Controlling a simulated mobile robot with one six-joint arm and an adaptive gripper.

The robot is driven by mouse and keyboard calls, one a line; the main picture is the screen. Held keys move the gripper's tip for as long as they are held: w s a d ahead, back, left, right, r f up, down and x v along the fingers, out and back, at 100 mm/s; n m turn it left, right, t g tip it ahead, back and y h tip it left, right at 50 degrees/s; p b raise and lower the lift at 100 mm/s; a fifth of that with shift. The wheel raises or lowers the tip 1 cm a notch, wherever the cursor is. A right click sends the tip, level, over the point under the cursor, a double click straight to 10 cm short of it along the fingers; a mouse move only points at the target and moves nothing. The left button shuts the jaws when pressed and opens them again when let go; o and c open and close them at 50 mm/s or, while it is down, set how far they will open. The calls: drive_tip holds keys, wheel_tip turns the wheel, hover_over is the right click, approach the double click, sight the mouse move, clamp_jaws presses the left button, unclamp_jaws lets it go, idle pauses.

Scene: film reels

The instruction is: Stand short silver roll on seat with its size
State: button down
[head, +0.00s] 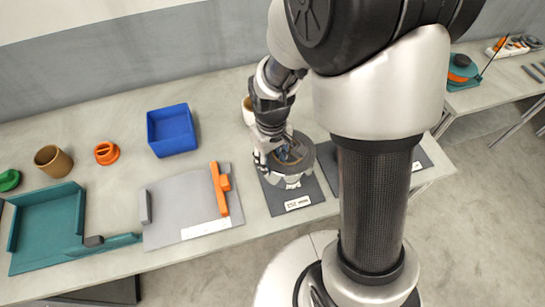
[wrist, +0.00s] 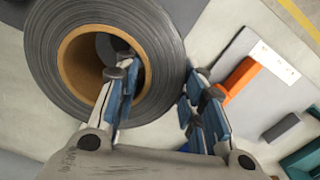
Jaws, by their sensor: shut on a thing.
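The silver roll (head: 304,155) is a wide grey coil with a tan core, over a dark seat plate (head: 316,192) with a white label. In the wrist view the roll (wrist: 48,62) shows its round face and open core. My gripper (head: 270,150) is shut on the roll's wall; in the wrist view my gripper (wrist: 160,92) has one finger inside the core and the other outside the rim. I cannot tell whether the roll touches the plate. A second dark seat (head: 424,158) is partly hidden behind my arm. The labels are too small to read.
A grey board (head: 180,205) with an orange bar (head: 220,190) lies left of the seat. A pale roll (head: 248,110) stands behind my gripper.

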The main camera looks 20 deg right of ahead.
drive_tip(key=shift+d+f+b, duration=0.1)
drive_tip(key=shift+f+b, duration=1.5)
drive_tip(key=shift+f, duration=0.55)
drive_tip(key=shift+f+b, duration=0.35)
drive_tip(key=shift+f, duration=0.2)
drive_tip(key=c, duration=1.3)
unclamp_jaws()
drive_tip(key=shift+s, duration=0.1)
drive_tip(key=shift+r+p, duration=4.55)
drive_tip(key=shift+r, duration=0.95)
